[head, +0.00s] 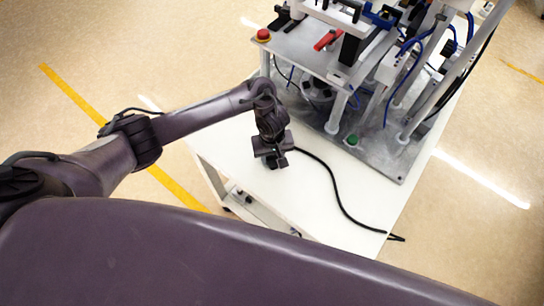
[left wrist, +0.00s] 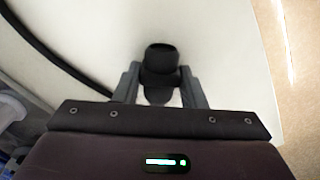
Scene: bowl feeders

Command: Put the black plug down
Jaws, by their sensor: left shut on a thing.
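The black plug (left wrist: 161,58) sits between the two fingers of my left gripper (left wrist: 158,88) in the left wrist view, over the white table top. In the head view my left gripper (head: 273,160) points down at the front left part of the white table (head: 320,185). It is shut on the plug, which is mostly hidden there by the gripper. A black cable (head: 335,192) runs from near the gripper across the table to its right edge. I cannot tell whether the plug touches the table. My right gripper is not in view.
A machine on a grey metal plate (head: 375,160) fills the back of the table, with a red button (head: 263,36) and a green button (head: 352,140). The table top between the gripper and the cable is clear. A lower shelf (head: 262,218) shows below the table's front edge.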

